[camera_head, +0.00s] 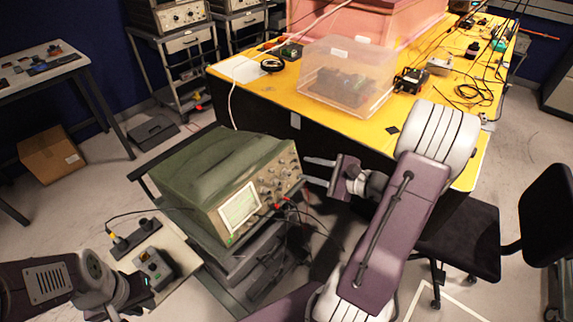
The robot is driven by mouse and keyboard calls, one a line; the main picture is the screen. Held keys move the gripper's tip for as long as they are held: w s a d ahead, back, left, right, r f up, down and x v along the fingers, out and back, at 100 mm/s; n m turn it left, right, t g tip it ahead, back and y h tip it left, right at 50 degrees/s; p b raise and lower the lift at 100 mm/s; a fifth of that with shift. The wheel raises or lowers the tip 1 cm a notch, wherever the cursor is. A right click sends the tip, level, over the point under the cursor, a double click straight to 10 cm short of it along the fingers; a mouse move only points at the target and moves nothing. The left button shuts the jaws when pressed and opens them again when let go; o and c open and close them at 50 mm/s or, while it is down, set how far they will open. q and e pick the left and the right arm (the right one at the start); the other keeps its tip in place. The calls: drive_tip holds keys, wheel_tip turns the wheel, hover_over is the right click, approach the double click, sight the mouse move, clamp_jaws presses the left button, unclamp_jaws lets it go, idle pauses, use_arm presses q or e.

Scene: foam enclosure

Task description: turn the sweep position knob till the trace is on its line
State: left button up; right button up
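A green oscilloscope (207,168) stands on a dark cart, its front panel facing right and toward me. Its lit screen (240,210) is pale; the trace and its line are too small to make out. Several small knobs (272,186) sit on the panel right of the screen; I cannot tell which is the sweep position knob. My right gripper (306,171) is open at the panel's right edge, its two fingers pointing left toward the knobs. Contact cannot be told. My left gripper (137,294) is low at the left, by a small grey box; its fingers are unclear.
Red and black leads (283,201) hang from the oscilloscope's front. The small grey box (153,267) and a dark connector block (133,238) lie on a pale side surface. A yellow table (270,88) with a clear plastic box (347,75) stands behind. A black chair (470,235) is at right.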

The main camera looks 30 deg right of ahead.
sight(284, 162)
drive_tip(key=x, duration=0.7)
drive_tip(key=shift+w+a+f, duration=0.15)
drive_tip(key=shift+w, duration=0.15)
clamp_jaws()
